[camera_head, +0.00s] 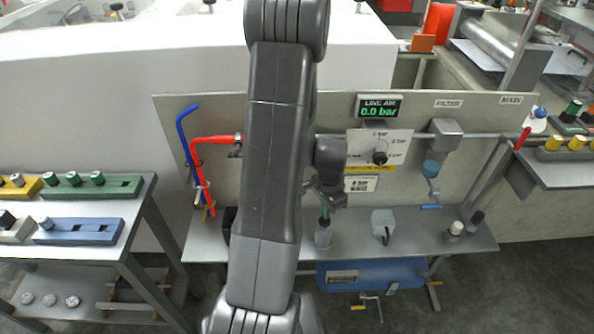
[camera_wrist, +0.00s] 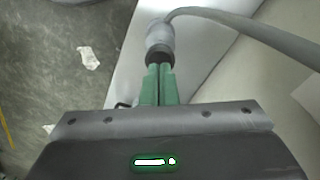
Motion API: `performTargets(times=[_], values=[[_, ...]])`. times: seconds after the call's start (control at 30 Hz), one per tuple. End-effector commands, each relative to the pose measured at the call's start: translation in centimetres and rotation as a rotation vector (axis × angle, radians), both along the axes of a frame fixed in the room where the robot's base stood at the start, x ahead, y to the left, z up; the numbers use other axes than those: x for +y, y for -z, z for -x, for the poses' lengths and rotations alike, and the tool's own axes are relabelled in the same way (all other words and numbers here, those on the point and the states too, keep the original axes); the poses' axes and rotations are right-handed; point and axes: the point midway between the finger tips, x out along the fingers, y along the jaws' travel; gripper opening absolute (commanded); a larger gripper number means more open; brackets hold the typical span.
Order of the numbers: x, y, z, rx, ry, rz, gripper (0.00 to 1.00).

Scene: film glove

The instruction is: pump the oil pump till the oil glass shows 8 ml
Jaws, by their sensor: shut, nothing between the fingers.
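A small grey bottle-like thing with a dark collar, apparently the oil pump (camera_head: 322,236), stands upright on the bench shelf, just right of my arm. In the wrist view the oil pump (camera_wrist: 160,38) shows a pale grey body, a black collar and a grey spout curving off to the right. My gripper (camera_head: 325,210) points down over its top. In the wrist view the green fingers of my gripper (camera_wrist: 158,68) are shut together, empty, with their tips at the black collar; I cannot tell whether they touch. I cannot make out the oil glass or its level.
A display (camera_head: 380,106) reads LINE AIR 0.0 bar above a dial (camera_head: 380,157). A grey block (camera_head: 383,224) and small bottles (camera_head: 455,229) stand right on the shelf. A filter unit (camera_head: 433,168) hangs from the pipe. Red and blue hoses (camera_head: 188,130) hang left. My arm hides the panel's middle.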

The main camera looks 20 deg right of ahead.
Motion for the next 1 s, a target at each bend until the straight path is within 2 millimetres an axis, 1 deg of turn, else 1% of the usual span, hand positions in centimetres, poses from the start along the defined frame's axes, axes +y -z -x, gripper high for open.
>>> performTargets(times=[0.27,1.0], values=[[0.0,0.3,0.0,0.000,0.000,0.000,0.00],[0.0,2.9,0.0,0.000,0.000,0.000,0.00]])
